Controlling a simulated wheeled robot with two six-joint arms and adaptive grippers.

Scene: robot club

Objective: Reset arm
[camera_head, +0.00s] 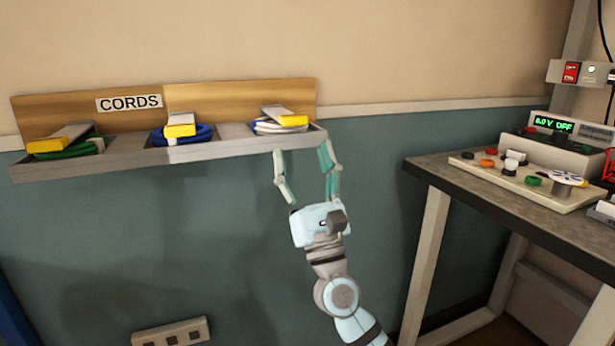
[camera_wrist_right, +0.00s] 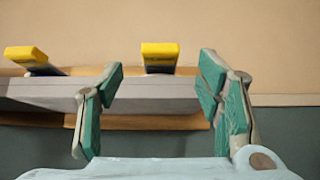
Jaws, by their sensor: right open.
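My right gripper (camera_head: 307,172) is raised in front of the right end of a wall shelf (camera_head: 230,147) labelled CORDS. Its two fingers are spread wide with nothing between them. In the right wrist view the open fingers (camera_wrist_right: 160,105) frame the grey underside and front of the shelf (camera_wrist_right: 150,92), and I cannot tell if they touch it. A white and blue coiled cord with a yellow plug (camera_head: 290,120) lies in the shelf's right section, just above the gripper. My left gripper is in neither view.
A blue cord with a yellow plug (camera_head: 181,128) lies in the middle section and a green one (camera_head: 66,143) in the left. A workbench (camera_head: 480,195) with a control board (camera_head: 520,178) and a power supply (camera_head: 560,150) stands right. A socket strip (camera_head: 171,333) is low on the wall.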

